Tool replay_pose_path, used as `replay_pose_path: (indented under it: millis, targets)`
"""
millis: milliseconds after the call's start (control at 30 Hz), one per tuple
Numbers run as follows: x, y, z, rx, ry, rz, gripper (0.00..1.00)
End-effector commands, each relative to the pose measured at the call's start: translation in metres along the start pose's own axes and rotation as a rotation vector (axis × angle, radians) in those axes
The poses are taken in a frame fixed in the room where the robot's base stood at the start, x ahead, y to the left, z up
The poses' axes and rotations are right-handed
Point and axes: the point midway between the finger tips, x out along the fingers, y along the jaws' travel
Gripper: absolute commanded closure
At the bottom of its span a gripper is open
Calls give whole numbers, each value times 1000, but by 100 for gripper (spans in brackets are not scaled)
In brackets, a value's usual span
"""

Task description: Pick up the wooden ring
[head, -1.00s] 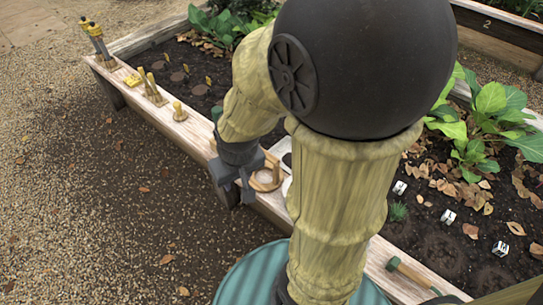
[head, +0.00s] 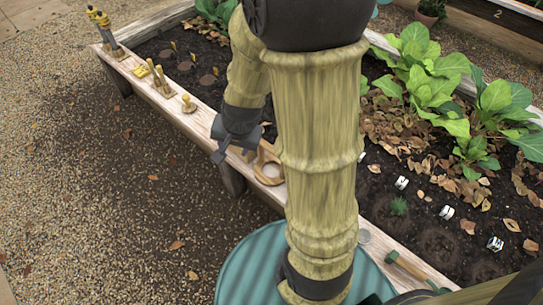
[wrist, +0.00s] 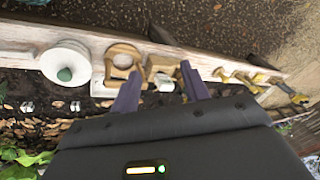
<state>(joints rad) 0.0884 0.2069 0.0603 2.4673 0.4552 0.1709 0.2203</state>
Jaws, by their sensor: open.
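A pale wooden ring (head: 259,174) lies on the bed's wooden ledge in the head view, just right of my gripper and partly behind my arm. In the wrist view a wooden ring-like piece (wrist: 109,62) stands out on the ledge, left of and beyond the left finger. My gripper (head: 233,156) is open and empty beside the ring, apart from it. Its two dark fingers (wrist: 161,72) show spread in the wrist view, with a small wooden piece and a white thing between and beyond them.
The wooden ledge (head: 145,82) carries wooden pegs (head: 188,103) and yellow-handled tools (head: 103,27) to the left. A white round object with a green knob (wrist: 65,63) stands beside the ring. A green-tipped wooden tool (head: 405,264) lies right. Gravel in front is open.

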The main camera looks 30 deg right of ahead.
Motion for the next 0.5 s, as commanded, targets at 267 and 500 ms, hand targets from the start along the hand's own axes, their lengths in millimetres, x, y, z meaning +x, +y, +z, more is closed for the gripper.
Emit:
replay_pose_path:
  millis: [267, 500]
  targets:
    - [-9, -8, -70, 817, 90, 1, 54]
    - [-5, 21, -102, 1508, 213, 95, 54]
